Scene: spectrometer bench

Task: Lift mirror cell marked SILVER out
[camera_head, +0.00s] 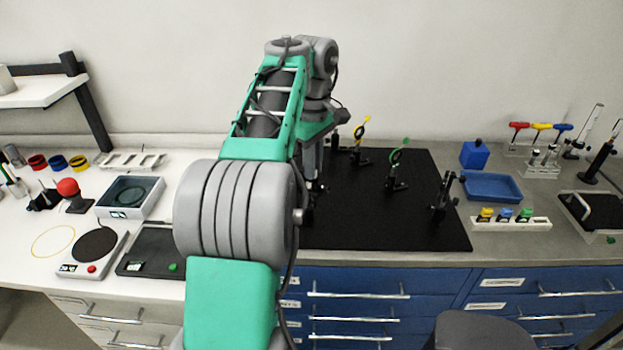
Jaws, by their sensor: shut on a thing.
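My gripper (313,186) points down over the left part of the black breadboard (365,225), largely hidden by my arm. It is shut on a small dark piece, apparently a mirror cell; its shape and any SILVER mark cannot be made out. Whether that piece is still in a mount or clear of it cannot be told. To the right on the breadboard stand a mount with a yellow ring (361,128), a mount with a green ring (397,158) and a black mount (444,193). No label on them is readable.
Right of the breadboard are a blue tray (491,187), a blue box (475,154) and a white rack (511,224) with coloured caps. On the left bench are a grey-framed tray (130,197) and a balance-like device (92,252). The breadboard's front right is bare.

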